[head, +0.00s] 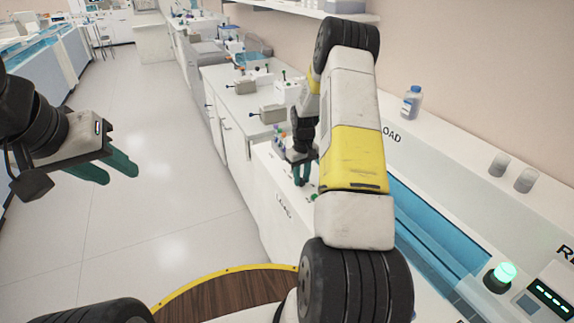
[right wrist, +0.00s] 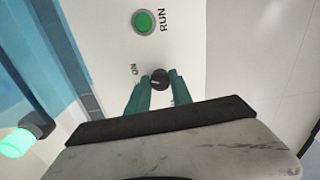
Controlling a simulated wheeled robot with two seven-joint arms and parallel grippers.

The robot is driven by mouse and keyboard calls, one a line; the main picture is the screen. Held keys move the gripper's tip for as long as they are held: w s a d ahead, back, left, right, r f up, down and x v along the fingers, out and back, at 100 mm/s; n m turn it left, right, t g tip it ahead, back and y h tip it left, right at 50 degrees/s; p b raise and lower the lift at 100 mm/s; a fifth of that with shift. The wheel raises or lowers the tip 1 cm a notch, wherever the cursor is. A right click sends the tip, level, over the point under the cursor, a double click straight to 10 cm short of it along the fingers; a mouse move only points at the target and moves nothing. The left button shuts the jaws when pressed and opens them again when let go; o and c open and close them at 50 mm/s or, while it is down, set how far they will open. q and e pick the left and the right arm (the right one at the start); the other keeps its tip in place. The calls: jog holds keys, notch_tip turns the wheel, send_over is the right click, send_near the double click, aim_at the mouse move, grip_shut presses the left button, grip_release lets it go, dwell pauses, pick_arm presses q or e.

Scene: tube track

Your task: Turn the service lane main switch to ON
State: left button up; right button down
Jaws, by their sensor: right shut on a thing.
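The main switch is a small dark round knob (right wrist: 160,80) on a white panel in the right wrist view. The word ON is printed at its upper left; another label below is mostly covered by a finger. A pale mark shows on the knob, but its exact setting is unclear. My right gripper (right wrist: 160,76) has its teal fingers closed on either side of the knob. In the head view the right gripper (head: 303,174) reaches down to the white counter, and the knob is hidden there. My left gripper (head: 121,174) is open and empty over the floor.
A green button (right wrist: 143,22) marked RUN sits close to the knob. A lit green lamp (head: 505,272) and a display (head: 550,298) are at the right. A blue water channel (head: 430,230) runs along the counter. A bottle (head: 411,102) stands behind. The floor (head: 160,150) at left is clear.

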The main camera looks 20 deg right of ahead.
aim_at(302, 180)
dwell(0.3)
jog(key=c, duration=1.1)
grip_release()
jog(key=shift+c, duration=0.2)
notch_tip(302, 180, up, 8)
jog(key=shift+f, duration=0.1)
